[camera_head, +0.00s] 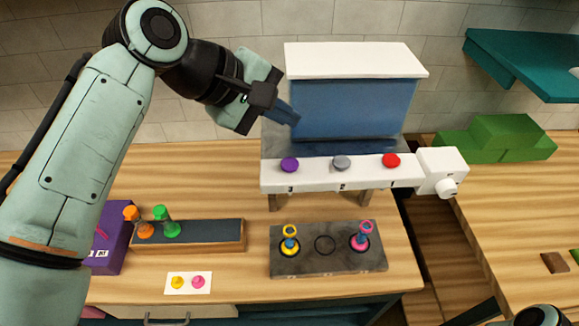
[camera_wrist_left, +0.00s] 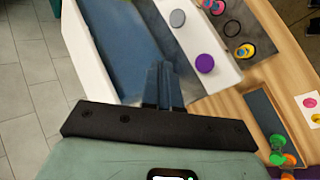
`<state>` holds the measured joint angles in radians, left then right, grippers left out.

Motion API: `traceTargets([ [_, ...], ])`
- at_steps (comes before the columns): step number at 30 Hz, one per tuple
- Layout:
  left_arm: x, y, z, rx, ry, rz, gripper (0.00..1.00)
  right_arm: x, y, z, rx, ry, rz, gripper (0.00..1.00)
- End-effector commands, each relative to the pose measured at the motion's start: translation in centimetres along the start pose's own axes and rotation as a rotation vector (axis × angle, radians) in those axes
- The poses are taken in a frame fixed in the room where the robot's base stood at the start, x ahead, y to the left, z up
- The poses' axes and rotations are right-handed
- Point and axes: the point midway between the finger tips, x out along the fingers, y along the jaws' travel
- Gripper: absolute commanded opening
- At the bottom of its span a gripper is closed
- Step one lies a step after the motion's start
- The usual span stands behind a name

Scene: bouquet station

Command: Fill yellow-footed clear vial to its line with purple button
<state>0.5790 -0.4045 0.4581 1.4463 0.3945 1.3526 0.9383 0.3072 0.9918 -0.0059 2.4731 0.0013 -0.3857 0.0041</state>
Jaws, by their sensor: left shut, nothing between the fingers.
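The purple button (camera_head: 289,164) is at the left end of the dispenser's white front bar, above the number 3. It also shows in the left wrist view (camera_wrist_left: 205,63). The yellow-footed vial (camera_head: 290,241) stands upright in the left ring of the grey plate (camera_head: 325,264), with a yellow ring on top and some blue in its middle; its fill line is too small to make out. My left gripper (camera_head: 292,117) is shut and empty, above and behind the purple button, in front of the blue dispenser body. Its fingers (camera_wrist_left: 165,88) are apart from the button. My right gripper is out of view.
Grey (camera_head: 341,162) and red (camera_head: 391,160) buttons share the bar. A pink-footed vial (camera_head: 360,238) stands in the plate's right ring; the middle ring is empty. Orange and green vials stand on a dark-topped wooden tray (camera_head: 215,232). A card (camera_head: 188,283) lies in front.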

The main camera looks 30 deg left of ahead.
Motion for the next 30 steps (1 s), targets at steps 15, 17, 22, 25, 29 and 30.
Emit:
traceTargets([
  [15, -1.0, 1.3, -0.4, 0.997, -0.159, 0.042, 0.0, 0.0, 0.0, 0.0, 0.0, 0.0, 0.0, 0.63],
  [17, -1.0, 1.4, -0.4, 1.04, -0.166, 0.046, 0.0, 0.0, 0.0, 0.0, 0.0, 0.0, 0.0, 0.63],
  [22, -1.0, 1.4, -0.4, 1.084, -0.17, 0.05, 0.0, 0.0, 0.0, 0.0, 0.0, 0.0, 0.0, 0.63],
  [25, -1.0, 1.4, -0.4, 1.083, -0.17, 0.05, 0.0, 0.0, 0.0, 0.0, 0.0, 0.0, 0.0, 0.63],
  [29, -1.0, 1.4, -0.4, 1.082, -0.169, 0.05, 0.0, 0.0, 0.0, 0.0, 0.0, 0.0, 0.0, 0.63],
  [30, -1.0, 1.3, -0.4, 1.081, -0.17, 0.049, 0.0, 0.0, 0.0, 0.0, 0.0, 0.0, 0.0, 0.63],
])
